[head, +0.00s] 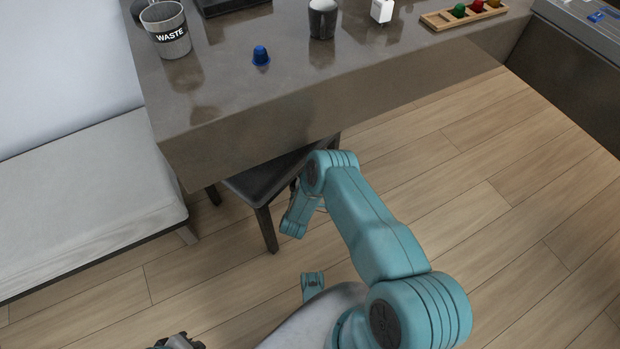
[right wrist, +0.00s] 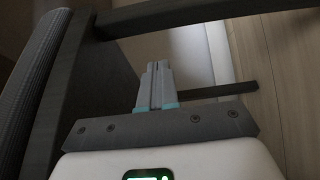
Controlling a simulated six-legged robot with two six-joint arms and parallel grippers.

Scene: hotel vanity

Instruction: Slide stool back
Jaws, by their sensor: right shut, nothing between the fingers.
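The dark stool (head: 262,180) stands partly under the vanity counter, with its front part and a front leg showing. The counter hides the rest. My right arm reaches down beside the stool's right side, and its own links hide the gripper in the head view. In the right wrist view my right gripper (right wrist: 157,68) is shut and empty, pointing in among the stool's dark frame bars (right wrist: 190,16). I cannot tell whether it touches them. A dark part at the bottom edge, likely my left gripper (head: 180,342), is mostly cut off, and its jaws are unclear.
The counter (head: 300,105) holds a waste cup (head: 167,30), a blue capsule (head: 261,56), a dark cup (head: 322,18) and a wooden tray (head: 440,20) of colored capsules. A grey bench (head: 80,190) stands left. The wood floor (head: 480,170) at right is clear.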

